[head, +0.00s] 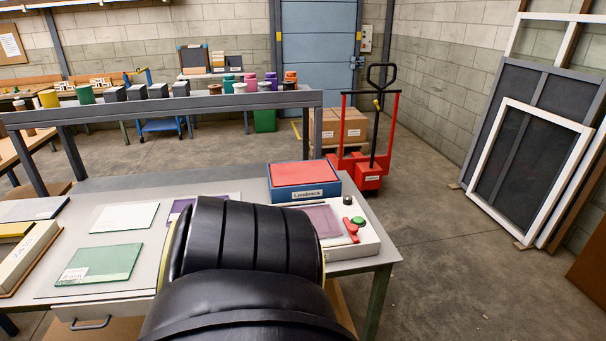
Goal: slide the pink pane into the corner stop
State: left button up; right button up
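A mauve-pink translucent pane (323,221) lies flat on a white fixture (367,238) at the right end of the table; it looks like the pink pane. Its left part is hidden behind a large black arm link of mine. A red lever (350,230) stands at the pane's right side, with a green button (358,220) and a black knob (347,200) near it. I cannot make out a corner stop; it may be hidden behind the arm. Neither gripper shows, so I cannot tell where they are relative to the pane.
A blue box with a red top (303,178) stands behind the fixture. A green pane (100,263), a white pane (124,217) and a partly hidden purple piece (180,207) lie on the grey table (225,182). A red pallet truck (370,170) stands beyond.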

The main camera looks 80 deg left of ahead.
aim_at(326, 225)
jog(key=k, duration=0.3)
jog(key=u, duration=1.45)
jog(key=i, duration=0.25)
jog(key=u, duration=1.05)
